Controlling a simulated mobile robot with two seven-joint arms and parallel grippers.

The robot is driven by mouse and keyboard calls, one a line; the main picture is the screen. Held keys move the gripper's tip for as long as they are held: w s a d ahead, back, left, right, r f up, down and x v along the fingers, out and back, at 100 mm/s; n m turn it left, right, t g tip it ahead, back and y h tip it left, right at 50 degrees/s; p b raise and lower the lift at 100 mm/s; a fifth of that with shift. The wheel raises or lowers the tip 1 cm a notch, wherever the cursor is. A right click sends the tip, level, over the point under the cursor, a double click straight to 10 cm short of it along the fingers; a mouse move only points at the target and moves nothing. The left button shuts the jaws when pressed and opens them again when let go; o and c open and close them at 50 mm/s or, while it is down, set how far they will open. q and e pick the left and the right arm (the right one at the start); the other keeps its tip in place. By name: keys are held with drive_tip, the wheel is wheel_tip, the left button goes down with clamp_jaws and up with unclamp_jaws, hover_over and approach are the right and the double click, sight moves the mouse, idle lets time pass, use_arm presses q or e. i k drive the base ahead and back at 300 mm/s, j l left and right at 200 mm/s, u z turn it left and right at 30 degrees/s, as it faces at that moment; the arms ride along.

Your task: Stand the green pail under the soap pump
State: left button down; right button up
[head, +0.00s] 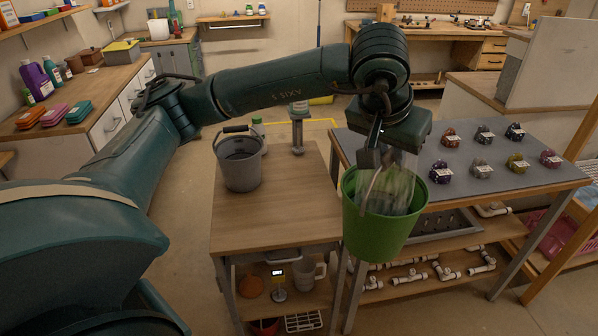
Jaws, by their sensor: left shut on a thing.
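The green pail (378,236) hangs upright in the air, in front of the grey-topped table's left edge. My left gripper (377,160) is over the pail's mouth and shut on it, seemingly at its handle; the exact contact is hard to see. A pale, see-through shape inside the pail's mouth is unclear. A grey pump-like stand with a pale top (297,128), possibly the soap pump, stands at the back right of the wooden worktop (280,212), left of and beyond the pail. My right gripper is out of view.
A grey bucket (240,170) stands on the worktop's left, with a pale bottle (257,127) behind it. The worktop's front and middle are clear. Several labelled small items sit on the grey-topped table (455,205) at right. White pipe pieces lie on its lower shelf.

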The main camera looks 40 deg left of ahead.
sight(301, 178)
drive_tip(key=i+j, duration=0.2)
drive_tip(key=j, duration=0.2)
drive_tip(key=i+j, duration=0.15)
drive_tip(key=j, duration=0.2)
drive_tip(key=i+j, duration=0.2)
drive_tip(key=j, duration=0.2)
